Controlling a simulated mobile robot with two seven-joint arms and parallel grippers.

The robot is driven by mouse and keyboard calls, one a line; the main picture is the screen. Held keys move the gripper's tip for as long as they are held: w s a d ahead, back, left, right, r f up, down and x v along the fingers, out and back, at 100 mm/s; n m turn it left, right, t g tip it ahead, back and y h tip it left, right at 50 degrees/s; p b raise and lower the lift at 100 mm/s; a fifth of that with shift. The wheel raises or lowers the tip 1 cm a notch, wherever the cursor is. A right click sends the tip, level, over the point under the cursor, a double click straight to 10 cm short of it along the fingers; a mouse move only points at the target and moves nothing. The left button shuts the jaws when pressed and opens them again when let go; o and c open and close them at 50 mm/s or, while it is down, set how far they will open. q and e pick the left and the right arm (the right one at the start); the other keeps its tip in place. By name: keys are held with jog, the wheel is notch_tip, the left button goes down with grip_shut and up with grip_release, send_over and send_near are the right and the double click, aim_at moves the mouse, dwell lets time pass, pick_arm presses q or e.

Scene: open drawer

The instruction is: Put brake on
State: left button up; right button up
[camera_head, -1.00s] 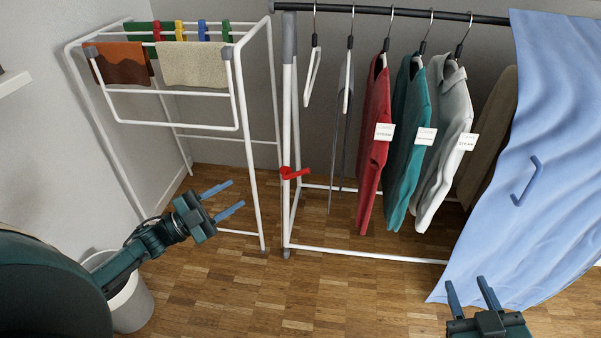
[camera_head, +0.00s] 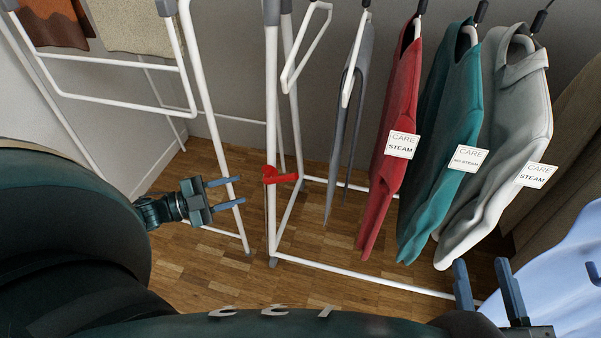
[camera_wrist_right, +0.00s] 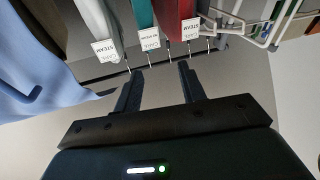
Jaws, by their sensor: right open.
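A red brake lever (camera_head: 281,176) is on the white left post of the clothes rack (camera_head: 271,130), low down, and sticks out to the right, close to horizontal. My left gripper (camera_head: 234,191) is open and empty, to the left of the lever and apart from it. My right gripper (camera_head: 482,273) is open and empty at the lower right, below the hanging clothes. In the right wrist view its two fingers (camera_wrist_right: 160,82) stand apart with nothing between them.
Red (camera_head: 389,130), teal (camera_head: 443,140) and grey (camera_head: 502,140) garments with care tags hang on the rack. A light-blue cloth (camera_head: 560,270) hangs at the right. A white drying rack (camera_head: 200,90) stands left of the post. The wooden floor (camera_head: 330,285) below is clear.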

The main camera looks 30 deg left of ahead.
aim_at(281, 180)
pick_arm(q)
jog(key=b+x, duration=0.1)
jog(key=x, duration=0.2)
jog(key=f+b+x, duration=0.1)
jog(key=x, duration=0.2)
jog(key=shift+w+d+f, duration=0.1)
jog(key=shift+w+f, duration=0.05)
jog(key=shift+w, duration=0.15)
jog(key=b+x, duration=0.1)
jog(key=x, duration=0.4)
jog(key=shift+w+d+b, duration=0.2)
jog(key=shift+w+b, duration=0.1)
jog(key=shift+b, duration=0.05)
jog(key=shift+w+d, duration=0.4)
jog(key=shift+w, duration=0.1)
pick_arm(e)
jog(key=shift+w+a+r+n+t+y, duration=0.1)
jog(key=shift+w+r+n+t+y, duration=0.25)
jog(key=shift+r+y, duration=0.3)
jog(key=shift+w+a+r+n+t+y, duration=0.1)
jog(key=shift+w+r+n+t+y, duration=0.1)
jog(key=shift+r+n+t+y, duration=0.35)
pick_arm(q)
jog(key=shift+c, duration=0.4)
pick_arm(e)
jog(key=shift+r, duration=0.1)
